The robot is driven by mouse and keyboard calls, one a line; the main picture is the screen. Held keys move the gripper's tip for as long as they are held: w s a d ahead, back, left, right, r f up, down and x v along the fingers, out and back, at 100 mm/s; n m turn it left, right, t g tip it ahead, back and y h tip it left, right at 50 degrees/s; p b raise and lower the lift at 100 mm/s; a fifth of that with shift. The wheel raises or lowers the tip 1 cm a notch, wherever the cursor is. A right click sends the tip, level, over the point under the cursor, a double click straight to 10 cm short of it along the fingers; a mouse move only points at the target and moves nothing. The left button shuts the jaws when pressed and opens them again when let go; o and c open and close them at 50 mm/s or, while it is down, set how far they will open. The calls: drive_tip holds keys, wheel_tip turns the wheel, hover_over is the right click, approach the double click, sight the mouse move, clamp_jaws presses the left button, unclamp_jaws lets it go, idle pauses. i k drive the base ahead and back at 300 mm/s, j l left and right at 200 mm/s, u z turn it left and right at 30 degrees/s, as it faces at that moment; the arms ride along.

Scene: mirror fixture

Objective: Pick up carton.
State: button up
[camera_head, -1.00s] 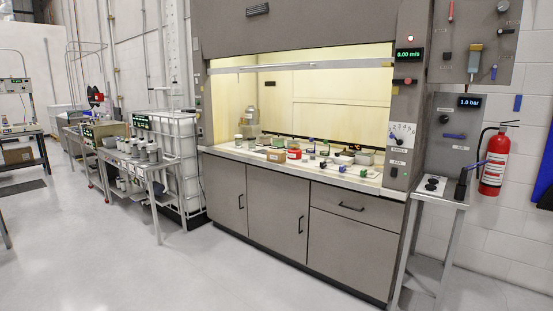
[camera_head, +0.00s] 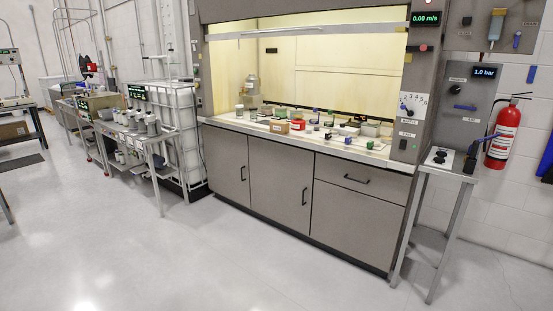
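A small brown box (camera_head: 279,127), which looks like a carton, sits on the front part of the fume hood's pale worktop (camera_head: 228,119). It is left of a red container (camera_head: 298,125). A larger brown cardboard box (camera_head: 12,130) sits on the lower shelf of a bench at the far left. I cannot tell from the view which of the two is the task's carton. My gripper is not in view.
Jars, small bottles and a grey box (camera_head: 370,129) crowd the hood worktop under a raised sash. Cabinets (camera_head: 280,185) close the space below. A bench with grey pots (camera_head: 140,128) stands left. The front floor is clear.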

sight(275, 126)
drive_tip(key=i+j+u, duration=0.1)
drive_tip(key=i+u, duration=0.35)
drive_tip(key=i, duration=4.1)
